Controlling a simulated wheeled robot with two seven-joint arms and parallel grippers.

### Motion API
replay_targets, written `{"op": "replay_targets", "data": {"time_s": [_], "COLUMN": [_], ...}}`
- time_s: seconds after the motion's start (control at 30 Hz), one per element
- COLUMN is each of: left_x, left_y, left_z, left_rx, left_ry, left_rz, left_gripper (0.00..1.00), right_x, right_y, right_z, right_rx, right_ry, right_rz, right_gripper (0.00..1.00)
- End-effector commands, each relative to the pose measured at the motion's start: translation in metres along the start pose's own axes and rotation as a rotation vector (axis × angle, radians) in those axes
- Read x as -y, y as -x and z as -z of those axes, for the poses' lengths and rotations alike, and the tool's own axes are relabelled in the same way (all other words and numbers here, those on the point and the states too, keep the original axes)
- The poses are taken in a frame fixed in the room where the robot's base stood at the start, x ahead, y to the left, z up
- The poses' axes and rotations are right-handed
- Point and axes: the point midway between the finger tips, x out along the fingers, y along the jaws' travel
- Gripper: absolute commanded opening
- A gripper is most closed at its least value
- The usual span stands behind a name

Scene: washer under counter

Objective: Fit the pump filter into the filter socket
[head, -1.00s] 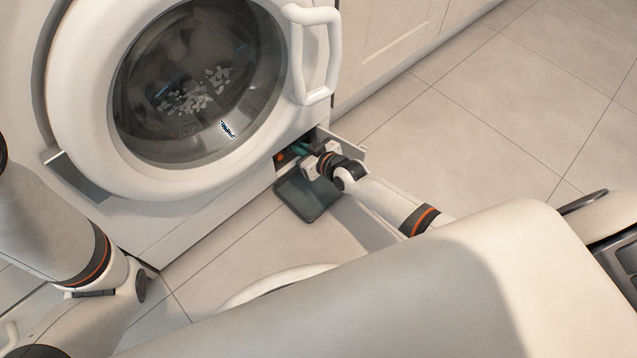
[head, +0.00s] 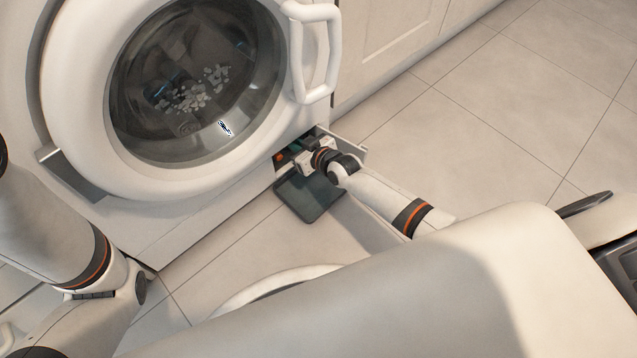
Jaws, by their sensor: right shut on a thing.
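My right gripper (head: 304,158) reaches into the opening low at the washer's front right corner. It is shut on the pump filter, of which only a small dark greenish part (head: 297,150) shows between and beyond the fingers. The filter socket lies inside the opening (head: 283,160) and is mostly hidden by the gripper and shadow; a small orange-red spot (head: 279,157) shows at its left. I cannot tell whether the filter touches the socket. My left gripper is not in view; only my left arm shows at the lower left.
The washer's round door (head: 190,85) is closed, with its white handle (head: 315,50) above the opening. A flap panel (head: 363,150) stands open at the right of the opening. A dark flat tray (head: 310,197) lies below it. The tiled floor (head: 480,130) to the right is clear.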

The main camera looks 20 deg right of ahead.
Motion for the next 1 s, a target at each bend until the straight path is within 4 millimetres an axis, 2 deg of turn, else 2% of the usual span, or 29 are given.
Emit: {"op": "replay_targets", "data": {"time_s": [0.1,0.13,0.27,0.3,0.67,0.87,1.0], "left_x": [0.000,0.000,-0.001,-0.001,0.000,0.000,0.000], "left_y": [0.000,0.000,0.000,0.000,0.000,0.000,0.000], "left_z": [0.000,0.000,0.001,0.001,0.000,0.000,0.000], "left_rx": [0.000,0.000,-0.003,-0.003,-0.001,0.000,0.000], "left_ry": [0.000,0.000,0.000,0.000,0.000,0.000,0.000], "left_rz": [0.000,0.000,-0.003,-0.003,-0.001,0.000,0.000], "left_gripper": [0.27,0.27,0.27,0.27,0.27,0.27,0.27], "right_x": [0.000,0.000,0.000,0.000,0.000,0.000,0.000], "right_y": [-0.001,-0.001,-0.001,-0.001,0.006,0.033,0.061], "right_z": [-0.002,-0.002,-0.002,-0.002,-0.001,0.000,0.000], "right_rx": [0.004,0.004,0.004,0.004,0.003,0.003,0.002], "right_ry": [0.000,0.000,0.000,0.000,-0.001,0.000,0.000], "right_rz": [0.001,0.001,0.001,0.001,0.000,0.000,0.000], "right_gripper": [0.00,0.12,0.33,0.36,0.36,0.36,0.36]}}
